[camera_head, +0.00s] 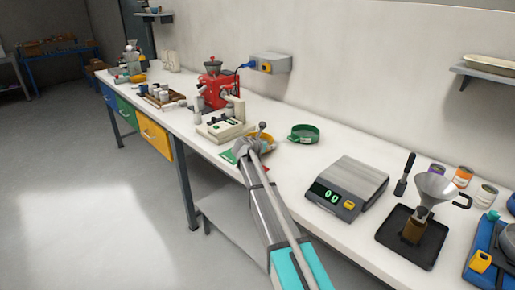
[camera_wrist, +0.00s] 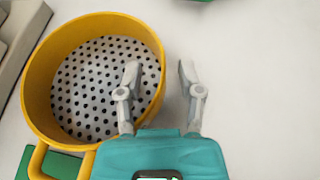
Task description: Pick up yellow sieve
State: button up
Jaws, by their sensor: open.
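The yellow sieve (camera_wrist: 41,70) fills the left of the wrist view, with its perforated metal bottom showing and its handle at the lower left. In the head view, the yellow sieve (camera_head: 268,137) is on the white bench, partly hidden by my arm. My gripper (camera_wrist: 159,72) is open over the sieve's right wall. Its left finger appears over the inside and its right finger outside, over the white bench. I cannot tell how far the fingertips reach down. My gripper (camera_head: 250,141) also shows beside the sieve in the head view.
A green sieve (camera_head: 304,133) stands just right on the bench. A white machine (camera_head: 222,127) and a red grinder (camera_head: 212,88) stand to the left. A grey scale (camera_head: 348,185) reading 0 g and a black tray (camera_head: 411,242) with a funnel are to the right.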

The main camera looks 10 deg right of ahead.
dwell(0.4)
grip_shut()
